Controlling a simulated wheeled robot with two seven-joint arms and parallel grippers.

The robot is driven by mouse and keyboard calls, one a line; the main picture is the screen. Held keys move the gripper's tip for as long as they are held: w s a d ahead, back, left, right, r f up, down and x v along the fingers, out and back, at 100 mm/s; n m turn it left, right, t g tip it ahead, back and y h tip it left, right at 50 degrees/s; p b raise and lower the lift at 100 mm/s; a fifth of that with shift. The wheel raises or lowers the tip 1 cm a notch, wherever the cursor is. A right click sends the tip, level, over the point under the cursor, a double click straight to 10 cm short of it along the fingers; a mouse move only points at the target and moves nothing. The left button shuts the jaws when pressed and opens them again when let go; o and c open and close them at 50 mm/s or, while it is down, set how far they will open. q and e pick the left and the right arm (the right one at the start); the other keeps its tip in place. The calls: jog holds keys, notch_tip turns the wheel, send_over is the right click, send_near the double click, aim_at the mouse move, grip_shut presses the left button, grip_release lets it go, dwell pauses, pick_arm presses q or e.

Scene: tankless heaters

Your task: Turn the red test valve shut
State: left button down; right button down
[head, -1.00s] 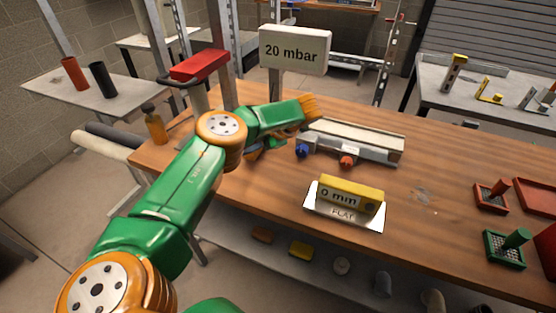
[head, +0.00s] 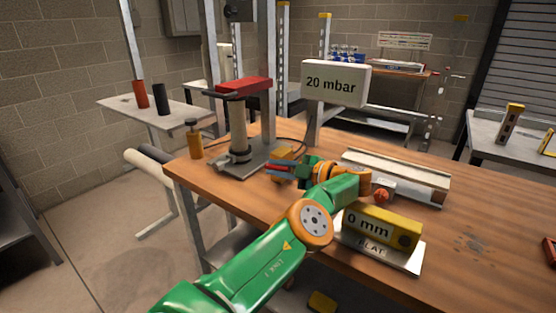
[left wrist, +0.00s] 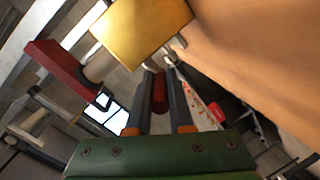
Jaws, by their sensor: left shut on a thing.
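The red test valve's handle appears to be the red piece (left wrist: 160,92) between my left fingers in the left wrist view. My left gripper (head: 281,170) is shut on it, low over the workbench, beside the base of the red-topped pump. The same gripper (left wrist: 159,92) shows in the left wrist view with a dark finger on each side of the red piece. A yellow block (left wrist: 142,24) with a small metal stub is just beyond the fingertips. The valve's body and the handle's exact angle are largely hidden. My right gripper is not in view.
The red-topped pump (head: 239,125) stands left of my gripper. A "20 mbar" sign (head: 336,84) stands behind. A long pale unit (head: 396,177) with a red knob (head: 381,195) lies to the right. A yellow "0 mm" block (head: 382,228) sits near my arm. An amber bottle (head: 194,140) stands left.

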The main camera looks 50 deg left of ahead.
aim_at(277, 155)
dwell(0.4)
pick_arm(q)
jog(key=c, duration=0.8)
grip_release()
jog(key=r, duration=0.1)
jog(key=r+p, duration=0.1)
jog(key=r, duration=0.1)
jog(key=shift+w+a+r, duration=0.1)
jog(key=shift+a+r, duration=0.05)
jog(key=shift+a, duration=0.05)
jog(key=shift+d+r+p, duration=0.1)
jog(key=shift+r+p, duration=0.15)
jog(key=shift+p, duration=0.25)
jog(key=s+d+r+p, duration=0.9)
jog(key=d+p, duration=0.1)
jog(key=p, duration=0.8)
jog(key=shift+s+d+p, duration=0.3)
jog(key=shift+s+p, duration=0.05)
